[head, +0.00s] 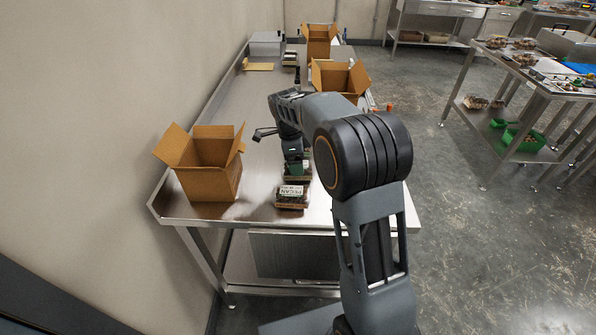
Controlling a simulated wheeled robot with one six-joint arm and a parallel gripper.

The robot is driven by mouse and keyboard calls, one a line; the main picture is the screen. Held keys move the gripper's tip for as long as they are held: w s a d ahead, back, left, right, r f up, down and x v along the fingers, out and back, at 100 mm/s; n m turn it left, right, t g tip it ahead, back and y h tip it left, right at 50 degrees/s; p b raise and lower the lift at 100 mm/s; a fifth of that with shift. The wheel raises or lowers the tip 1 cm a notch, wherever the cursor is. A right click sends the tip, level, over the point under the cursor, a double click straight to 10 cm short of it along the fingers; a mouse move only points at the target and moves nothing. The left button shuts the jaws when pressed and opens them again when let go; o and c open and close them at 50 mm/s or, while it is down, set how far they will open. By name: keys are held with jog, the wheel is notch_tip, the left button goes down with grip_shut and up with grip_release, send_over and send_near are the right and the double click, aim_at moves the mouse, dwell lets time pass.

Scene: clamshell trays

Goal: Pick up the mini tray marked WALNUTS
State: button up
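A small clear tray (292,197) with a white label that appears to read PECAN lies near the front edge of the steel table. Just behind it is another small tray (299,177), partly hidden under my gripper (294,164). Its label cannot be read from here. My gripper points down, at or just above this rear tray. Its fingers are too small and covered to tell whether they are open or shut, or touching the tray. No label reading WALNUTS is legible. More small trays (290,58) lie far back on the table, also unreadable.
An open cardboard box (207,170) stands at the table's front left. Two more open boxes stand further back, one at the right (340,80) and one at the far end (319,40). A grey container (266,43) is at the back left. The table's left middle is clear.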

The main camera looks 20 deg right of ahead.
jog(key=shift+d+f, duration=0.1)
jog(key=shift+f, duration=0.4)
jog(key=shift+c, duration=0.3)
jog(key=c, duration=0.8)
jog(key=shift+r, duration=0.15)
jog(key=shift+c, duration=0.2)
